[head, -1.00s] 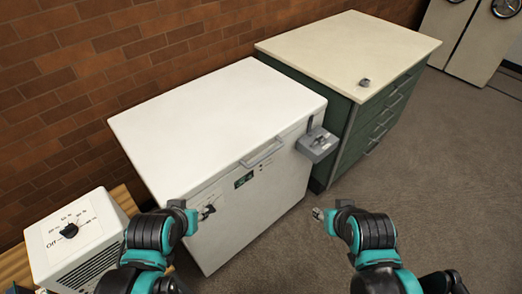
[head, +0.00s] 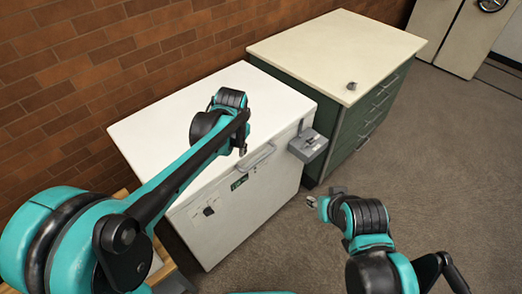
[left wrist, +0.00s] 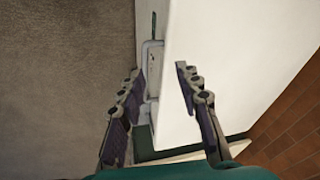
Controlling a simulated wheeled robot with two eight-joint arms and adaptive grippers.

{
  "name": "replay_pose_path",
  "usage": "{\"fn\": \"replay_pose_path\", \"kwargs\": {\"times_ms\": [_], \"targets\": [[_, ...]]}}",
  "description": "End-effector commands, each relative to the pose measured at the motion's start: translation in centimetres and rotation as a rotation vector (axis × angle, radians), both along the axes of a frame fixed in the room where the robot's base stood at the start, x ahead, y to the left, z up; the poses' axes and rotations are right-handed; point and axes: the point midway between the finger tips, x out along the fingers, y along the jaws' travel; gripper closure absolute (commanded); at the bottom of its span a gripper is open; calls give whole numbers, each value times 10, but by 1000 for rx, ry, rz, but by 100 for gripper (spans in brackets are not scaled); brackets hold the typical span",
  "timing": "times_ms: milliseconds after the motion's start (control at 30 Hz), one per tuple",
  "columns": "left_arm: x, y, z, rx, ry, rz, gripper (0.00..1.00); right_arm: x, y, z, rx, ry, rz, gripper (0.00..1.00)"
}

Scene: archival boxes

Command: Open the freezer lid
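The white chest freezer stands against the brick wall with its lid (head: 155,125) shut. The lid's grey bar handle (head: 258,157) is on the front edge. My left gripper (head: 241,146) is just above the front edge, close to the handle, and my left arm hides part of the lid. In the left wrist view my left gripper (left wrist: 158,88) is open, its fingers apart on either side of the lid's edge (left wrist: 172,100), with nothing visibly held. My right gripper (head: 312,202) is in front of the freezer, clear of it; its fingers are too small to judge.
The carpet in front (head: 430,180) is clear.

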Motion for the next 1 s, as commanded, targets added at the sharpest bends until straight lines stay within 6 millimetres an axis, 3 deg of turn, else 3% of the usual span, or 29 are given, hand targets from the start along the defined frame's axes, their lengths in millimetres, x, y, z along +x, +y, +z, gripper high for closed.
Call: {"fn": "replay_pose_path", "kwargs": {"times_ms": [33, 200, 400, 567, 1000], "targets": [[17, -16, -2, 21, 22, -39, 66, 0, 0, 12, 0, 0, 0, 60], [52, -59, -35, 88, 96, -156, 66, 0, 0, 31, 0, 0, 0, 60], [69, -89, -69, 136, 149, -237, 66, 0, 0, 43, 0, 0, 0, 60], [72, -95, -83, 149, 163, -255, 66, 0, 0, 42, 0, 0, 0, 60], [81, -87, -147, 147, 161, -254, 66, 0, 0, 24, 0, 0, 0, 60]]}}
